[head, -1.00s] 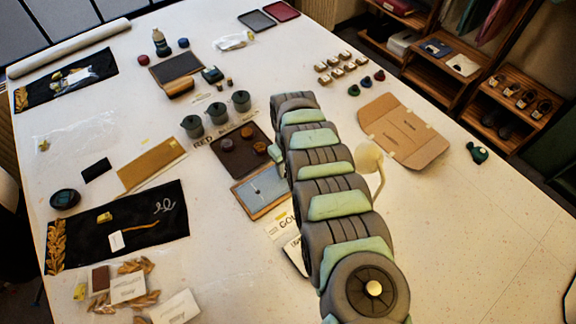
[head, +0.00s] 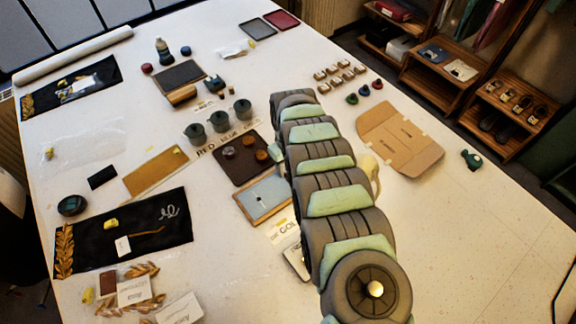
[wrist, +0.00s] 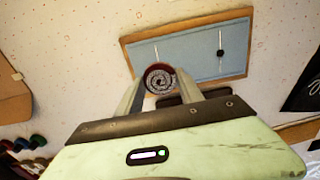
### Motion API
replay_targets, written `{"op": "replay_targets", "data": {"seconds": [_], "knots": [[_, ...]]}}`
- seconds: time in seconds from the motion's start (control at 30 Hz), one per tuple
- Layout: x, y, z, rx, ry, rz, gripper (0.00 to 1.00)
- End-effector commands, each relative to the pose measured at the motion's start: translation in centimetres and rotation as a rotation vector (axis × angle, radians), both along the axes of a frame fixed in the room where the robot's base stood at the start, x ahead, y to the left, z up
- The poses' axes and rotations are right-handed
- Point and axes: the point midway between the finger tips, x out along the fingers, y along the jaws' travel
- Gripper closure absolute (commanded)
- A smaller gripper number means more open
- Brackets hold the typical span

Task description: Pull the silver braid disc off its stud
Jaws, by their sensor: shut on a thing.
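The silver braid disc (wrist: 160,78) shows in the wrist view as a round piece with a pale spiral and a dark red rim. My gripper (wrist: 160,84) is shut on it, with one finger at each side. Behind it is a blue board (wrist: 190,59) in a wooden frame, with a dark stud (wrist: 220,53) on its right part and a thin pale line on its left. I cannot tell whether the disc still sits on a stud. In the head view the blue board (head: 270,188) lies left of my arm, which hides the gripper and the disc.
A dark tray (head: 238,170) with brown round pieces lies behind the board, and several grey-green pots (head: 219,121) stand beyond it. A cardboard piece (head: 401,140) lies right of my arm. A black cloth (head: 150,238) lies at left. The right front table is clear.

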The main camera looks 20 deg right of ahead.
Motion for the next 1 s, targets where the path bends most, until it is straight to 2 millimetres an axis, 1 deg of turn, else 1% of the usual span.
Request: {"op": "replay_targets", "data": {"seconds": [0.17,0.27,1.0], "knots": [[0.0,0.0,0.0,0.000,0.000,0.000,1.00],[0.0,0.0,0.5,0.000,0.000,0.000,1.00],[0.0,0.0,7.9,-0.001,-0.001,-0.001,1.00]]}}
